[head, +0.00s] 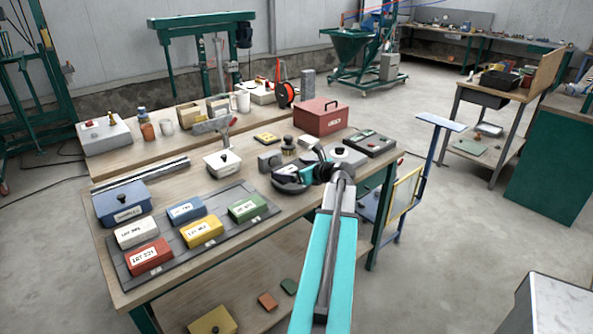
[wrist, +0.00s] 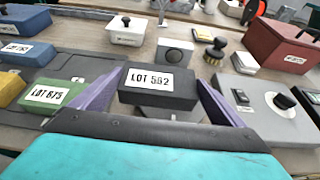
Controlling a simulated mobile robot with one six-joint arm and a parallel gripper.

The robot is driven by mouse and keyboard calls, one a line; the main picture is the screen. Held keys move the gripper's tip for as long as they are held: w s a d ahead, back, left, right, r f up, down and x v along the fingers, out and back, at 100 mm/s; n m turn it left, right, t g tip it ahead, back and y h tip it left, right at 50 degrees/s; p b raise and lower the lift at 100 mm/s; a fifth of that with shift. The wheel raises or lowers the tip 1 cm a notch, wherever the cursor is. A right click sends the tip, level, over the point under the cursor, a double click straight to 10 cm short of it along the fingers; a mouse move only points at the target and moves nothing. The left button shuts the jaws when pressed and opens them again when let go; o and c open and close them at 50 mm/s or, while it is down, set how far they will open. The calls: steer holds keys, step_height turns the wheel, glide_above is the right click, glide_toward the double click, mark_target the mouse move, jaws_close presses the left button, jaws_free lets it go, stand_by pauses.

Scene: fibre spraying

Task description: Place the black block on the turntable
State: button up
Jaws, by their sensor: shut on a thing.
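The black block (wrist: 158,99), with a white LOT 582 label, sits between the purple fingers of my gripper (wrist: 160,84) in the wrist view. My gripper is shut on it, above the workbench. A grey housing with a black knob and a switch (wrist: 258,97) is right of the block in the wrist view.
The dark mat (head: 212,238) holds red, white, blue, yellow and green lot blocks. A white lidded box (head: 222,163), a grey box with a round face (head: 269,161) and a brush (head: 289,147) stand beyond my gripper. A red case (head: 321,117) stands farther back.

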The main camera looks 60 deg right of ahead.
mark_target(296, 163)
steer(key=shift+w+d+f+p, duration=0.15)
steer(key=shift+w+d, duration=0.15)
steer(key=shift+d, duration=0.5)
steer(key=shift+w+d+r+p, duration=0.1)
steer(key=shift+w+d+p, duration=0.2)
steer(key=shift+d, duration=0.45)
steer(key=shift+w+d+f+p, duration=0.1)
steer(key=shift+w+d, duration=0.25)
steer(key=shift+d, duration=0.45)
steer(key=shift+f, duration=0.1)
steer(key=shift+f+p, duration=0.45)
steer(key=shift+f, duration=1.2)
steer(key=shift+f, duration=0.1)
steer(key=o, duration=1.2)
steer(key=b+v, duration=0.2)
steer(key=v, duration=1)
steer(key=shift+a, duration=0.1)
